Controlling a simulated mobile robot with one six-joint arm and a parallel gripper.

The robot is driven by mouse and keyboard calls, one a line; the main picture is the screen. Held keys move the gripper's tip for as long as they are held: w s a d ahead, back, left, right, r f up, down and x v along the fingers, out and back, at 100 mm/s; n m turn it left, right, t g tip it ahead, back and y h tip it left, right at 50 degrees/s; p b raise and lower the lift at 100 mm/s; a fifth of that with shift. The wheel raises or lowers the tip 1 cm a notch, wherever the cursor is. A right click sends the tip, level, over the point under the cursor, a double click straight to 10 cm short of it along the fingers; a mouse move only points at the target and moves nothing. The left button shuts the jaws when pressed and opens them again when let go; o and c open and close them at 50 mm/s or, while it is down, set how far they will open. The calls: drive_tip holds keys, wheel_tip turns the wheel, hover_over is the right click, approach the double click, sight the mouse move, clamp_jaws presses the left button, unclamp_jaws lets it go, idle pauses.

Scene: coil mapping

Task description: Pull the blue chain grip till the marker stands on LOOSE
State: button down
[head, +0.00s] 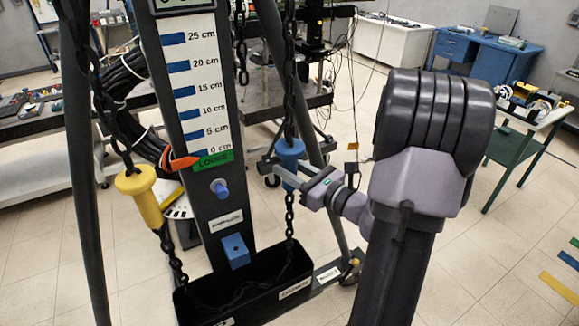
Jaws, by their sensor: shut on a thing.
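The blue chain grip (291,152) hangs on a dark chain right of the scale post. My gripper (284,177) is shut on it, with the jaws around its lower part and hiding some of it. The orange marker (180,162) is at the left edge of the scale (194,88). Its tip is beside the green LOOSE label (213,161), just below the 0 cm mark. A yellow chain grip (140,196) hangs on the left chain, lower than the blue one.
A black chain bin (240,302) stands below, with chain running into it. A blue knob (220,188) and blue block (236,251) are on the post. Dark stand legs flank it. Workbenches stand behind; open tiled floor is at right.

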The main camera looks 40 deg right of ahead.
wheel_tip(320, 180, down, 14)
drive_tip(key=b, duration=1)
drive_tip(key=shift+b, duration=0.3)
drive_tip(key=c, duration=1)
unclamp_jaws()
drive_tip(key=s+d+p, duration=0.1)
drive_tip(key=s, duration=1.6)
drive_tip(key=shift+s+d+p, duration=0.15)
drive_tip(key=shift+s+p, duration=0.1)
drive_tip(key=shift+p, duration=0.05)
drive_tip(key=shift+w, duration=0.1)
